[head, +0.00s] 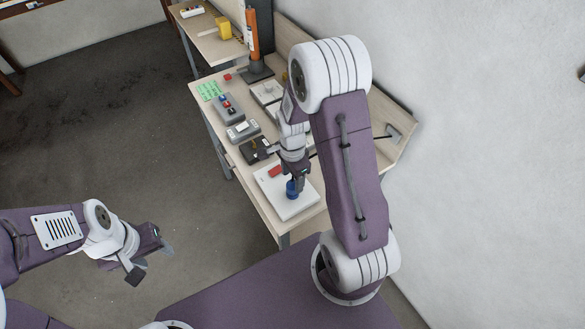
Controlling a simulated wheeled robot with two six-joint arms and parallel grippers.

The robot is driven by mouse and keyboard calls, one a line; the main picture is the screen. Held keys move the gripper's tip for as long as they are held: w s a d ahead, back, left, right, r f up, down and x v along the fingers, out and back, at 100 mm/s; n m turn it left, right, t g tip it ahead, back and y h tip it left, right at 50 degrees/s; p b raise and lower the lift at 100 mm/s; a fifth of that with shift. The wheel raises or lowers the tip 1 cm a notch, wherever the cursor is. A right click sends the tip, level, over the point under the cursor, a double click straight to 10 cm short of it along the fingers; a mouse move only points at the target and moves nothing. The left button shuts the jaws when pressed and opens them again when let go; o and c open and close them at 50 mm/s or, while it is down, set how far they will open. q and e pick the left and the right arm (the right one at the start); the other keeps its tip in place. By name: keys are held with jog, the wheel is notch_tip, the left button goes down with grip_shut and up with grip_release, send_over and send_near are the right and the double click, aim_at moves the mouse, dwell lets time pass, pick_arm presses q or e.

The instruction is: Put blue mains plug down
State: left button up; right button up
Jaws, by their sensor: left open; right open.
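The blue mains plug (292,190) is on a white panel (299,208) near the front end of the bench. My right gripper (299,183) is directly above and around the top of the plug, pointing down. Its jaws are open, and its fingers partly hide the plug. I cannot tell whether a finger still touches it. My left gripper (151,261) is open and empty, over the floor to the left of the bench.
A red piece (275,171) lies on the white panel beside the plug. Grey boxes (229,108), a black device (257,150) and a green sheet (209,90) lie further along the bench. An orange cylinder (252,35) stands at the back. The wall is close on the right.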

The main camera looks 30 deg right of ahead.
notch_tip(320, 180, up, 7)
jog(key=shift+r, duration=0.15)
jog(key=s+a+n, duration=0.2)
jog(key=s+n, duration=0.2)
jog(key=n, duration=0.4)
jog(key=s+a+n+t, duration=0.1)
jog(key=s+n, duration=0.3)
jog(key=n, duration=0.5)
jog(key=shift+s+a+r, duration=0.25)
jog(key=shift+a+r, duration=0.05)
jog(key=shift+a, duration=0.6)
jog(key=shift+f, duration=0.1)
notch_tip(320, 180, down, 3)
jog(key=b, duration=0.3)
jog(key=shift+f+b, duration=0.15)
jog(key=shift+b, duration=0.2)
